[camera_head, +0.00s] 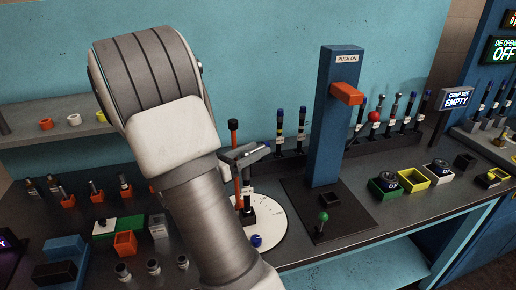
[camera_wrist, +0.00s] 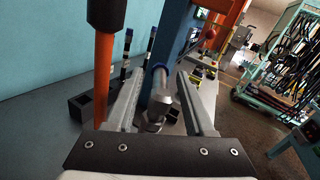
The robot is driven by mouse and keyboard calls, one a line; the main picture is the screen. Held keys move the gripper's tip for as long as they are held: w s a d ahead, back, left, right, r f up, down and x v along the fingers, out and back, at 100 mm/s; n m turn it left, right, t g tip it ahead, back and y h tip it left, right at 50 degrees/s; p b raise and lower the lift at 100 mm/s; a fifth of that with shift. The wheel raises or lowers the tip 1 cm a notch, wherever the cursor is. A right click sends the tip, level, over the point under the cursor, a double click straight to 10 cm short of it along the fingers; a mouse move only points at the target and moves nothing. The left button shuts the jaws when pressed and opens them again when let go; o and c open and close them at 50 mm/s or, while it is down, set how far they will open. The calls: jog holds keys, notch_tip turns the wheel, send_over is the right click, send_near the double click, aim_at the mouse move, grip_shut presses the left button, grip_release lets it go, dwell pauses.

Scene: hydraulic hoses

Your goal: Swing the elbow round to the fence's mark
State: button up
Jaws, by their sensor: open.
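My gripper (camera_head: 250,155) is over the round white disc (camera_head: 272,226) on the bench, beside an upright orange post with a black top (camera_head: 233,150). In the wrist view, my gripper (camera_wrist: 163,78) has its two fingers spread. A silver metal fitting (camera_wrist: 155,112) with a blue end shows between them, with gaps on both sides; I take it to be the elbow. The orange post (camera_wrist: 104,75) stands close outside the left finger. My arm hides part of the disc. I cannot make out the fence's mark.
Racked capped fittings line the back. Small coloured bins (camera_head: 413,180) sit at right; an orange bin (camera_head: 125,243) is at left.

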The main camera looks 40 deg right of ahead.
jog(key=shift+d, duration=0.75)
jog(key=c, duration=0.7)
